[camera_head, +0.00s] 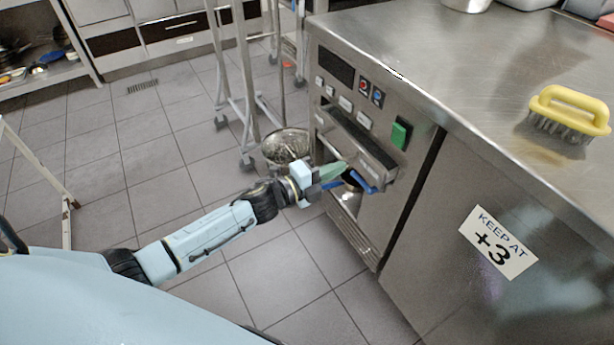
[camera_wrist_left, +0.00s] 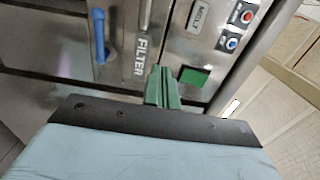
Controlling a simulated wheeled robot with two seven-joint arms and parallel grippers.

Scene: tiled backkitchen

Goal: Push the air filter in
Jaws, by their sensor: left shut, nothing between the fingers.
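The air filter is a steel drawer-like front (camera_head: 362,147) in the side of the steel cabinet. Its front stands out a little from the panel. A blue handle (camera_head: 362,184) shows at its lower right, beside my left gripper (camera_head: 336,172). In the left wrist view, the "FILTER" label (camera_wrist_left: 141,56) and the blue handle (camera_wrist_left: 99,36) are close ahead. My left gripper's green fingers (camera_wrist_left: 162,86) are together and empty, pointing at the panel near the label. I cannot tell whether they touch it. My right gripper is not in view.
A green switch (camera_head: 400,134) and small buttons (camera_head: 371,92) sit on the panel close by. A yellow brush (camera_head: 569,112) lies on the steel counter (camera_head: 440,40). The tiled floor in front is clear.

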